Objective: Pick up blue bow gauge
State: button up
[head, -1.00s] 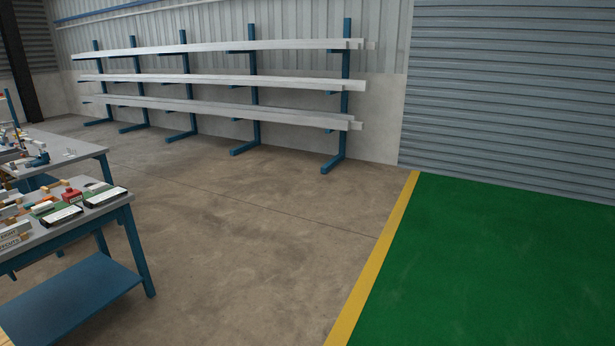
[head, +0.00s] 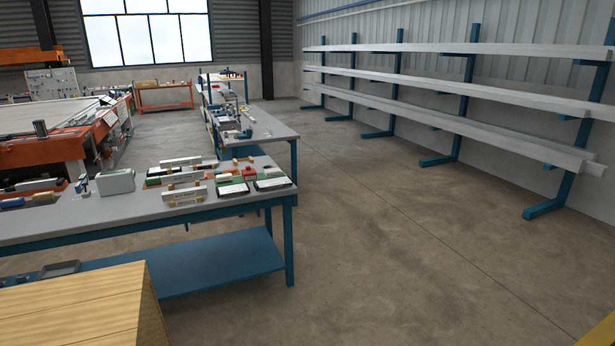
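I cannot make out the blue bow gauge for certain. A small blue item (head: 11,202) lies at the left end of the near workbench (head: 60,228), too small to identify. A bluish device (head: 243,133) stands on the farther bench, also unclear. My gripper is not in view.
The near bench holds a white box (head: 115,182), small cases (head: 272,183) and several labelled blocks. A wooden box (head: 85,310) stands in front at lower left. An orange machine (head: 60,150) is behind. A bar rack (head: 460,130) lines the right wall. The floor (head: 400,270) between is clear.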

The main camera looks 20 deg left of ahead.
aim_at(83, 178)
jog(key=i+j+u, duration=0.25)
jog(key=i+u, duration=0.65)
jog(key=i+l+u, duration=0.1)
jog(key=i+u, duration=0.35)
jog(key=i, duration=0.15)
jog(key=i+u, duration=0.15)
jog(key=i, duration=0.4)
jog(key=i+l+u, duration=0.2)
jog(key=i, duration=0.35)
jog(key=i+l+u, duration=0.15)
jog(key=i, duration=0.35)
jog(key=i+l+u, duration=0.1)
jog(key=i+u, duration=0.25)
jog(key=i+l+u, duration=0.55)
jog(key=i+u, duration=0.15)
